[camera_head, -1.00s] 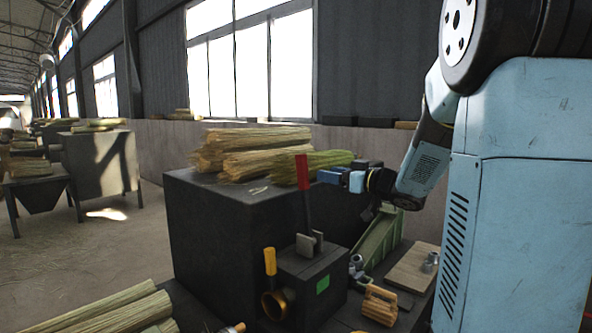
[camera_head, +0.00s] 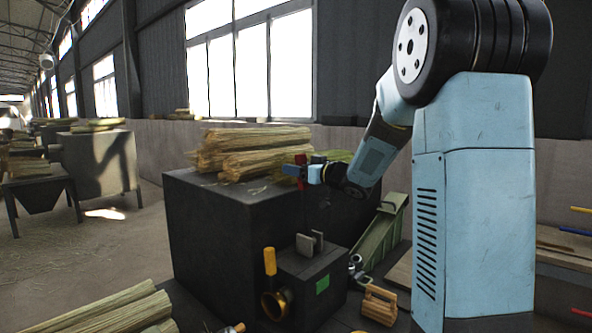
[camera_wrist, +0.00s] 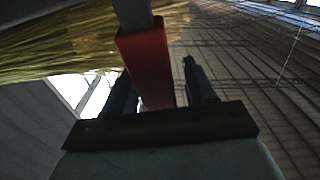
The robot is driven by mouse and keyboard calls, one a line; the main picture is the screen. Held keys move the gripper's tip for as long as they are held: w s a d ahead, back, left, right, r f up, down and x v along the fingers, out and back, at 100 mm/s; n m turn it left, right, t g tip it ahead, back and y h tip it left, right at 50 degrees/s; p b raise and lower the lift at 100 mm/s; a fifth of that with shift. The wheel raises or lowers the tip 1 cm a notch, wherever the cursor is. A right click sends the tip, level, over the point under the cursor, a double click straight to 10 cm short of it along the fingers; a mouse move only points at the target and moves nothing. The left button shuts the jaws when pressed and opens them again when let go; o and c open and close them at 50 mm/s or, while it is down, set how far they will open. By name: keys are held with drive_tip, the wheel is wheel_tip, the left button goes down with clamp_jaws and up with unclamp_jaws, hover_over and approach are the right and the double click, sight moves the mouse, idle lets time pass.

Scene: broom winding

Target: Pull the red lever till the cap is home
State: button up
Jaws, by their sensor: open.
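The red lever shows its red grip (camera_head: 300,159) just above my gripper (camera_head: 292,171), over the dark machine box (camera_head: 300,275). Much of the lever is hidden by my gripper in the head view. In the wrist view the red grip (camera_wrist: 146,62) stands between the two dark fingers of my gripper (camera_wrist: 157,78), which is open. A gap shows on the right side of the grip; contact on the left cannot be told. I cannot pick out the cap for sure.
Straw bundles (camera_head: 245,150) lie on a large dark block (camera_head: 215,215) behind the machine. A yellow handle (camera_head: 270,261) and a brass funnel-like part (camera_head: 277,302) are on the machine's left side.

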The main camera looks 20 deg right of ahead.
clamp_jaws()
idle(0.5)
